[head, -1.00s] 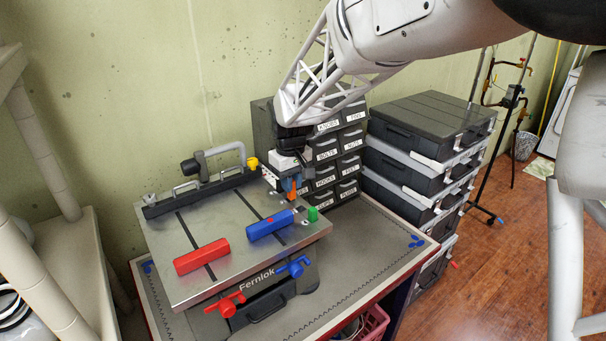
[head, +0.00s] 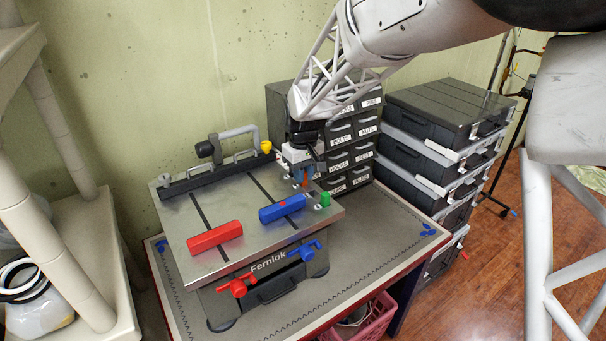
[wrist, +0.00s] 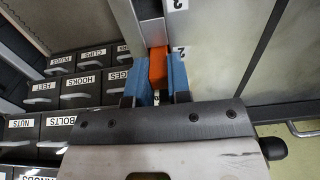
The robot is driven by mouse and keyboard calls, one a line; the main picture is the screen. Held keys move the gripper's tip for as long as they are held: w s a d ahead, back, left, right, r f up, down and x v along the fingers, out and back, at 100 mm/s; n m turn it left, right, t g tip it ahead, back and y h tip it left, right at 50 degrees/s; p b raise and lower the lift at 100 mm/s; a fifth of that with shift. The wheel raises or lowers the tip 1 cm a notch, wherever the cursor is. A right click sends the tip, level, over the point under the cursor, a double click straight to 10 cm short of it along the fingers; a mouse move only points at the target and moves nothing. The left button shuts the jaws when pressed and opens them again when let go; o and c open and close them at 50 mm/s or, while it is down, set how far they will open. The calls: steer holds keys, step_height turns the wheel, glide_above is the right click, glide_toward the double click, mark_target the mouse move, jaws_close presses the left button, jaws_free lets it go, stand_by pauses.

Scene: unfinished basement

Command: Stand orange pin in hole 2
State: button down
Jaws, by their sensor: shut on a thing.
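The orange pin (wrist: 158,68) is held upright between the blue fingertips of my gripper (wrist: 160,80) in the wrist view. In the head view, my gripper (head: 304,174) and the orange pin (head: 305,178) are at the right edge of the metal plate (head: 235,197), behind the green pin (head: 325,199).
A blue block (head: 282,208) and a red block (head: 215,237) lie on the plate. A black rail with a grey handle (head: 235,132) runs along its back. A labelled drawer cabinet (head: 347,150) stands close behind my gripper. Stacked cases (head: 440,150) stand at right.

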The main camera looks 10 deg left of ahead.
steer(key=shift+f, duration=0.2)
steer(key=c, duration=1.1)
jaws_free()
steer(key=shift+f, duration=0.1)
steer(key=shift+o, duration=0.2)
step_height(320, 180, up, 12)
steer(key=shift+r, duration=0.2)
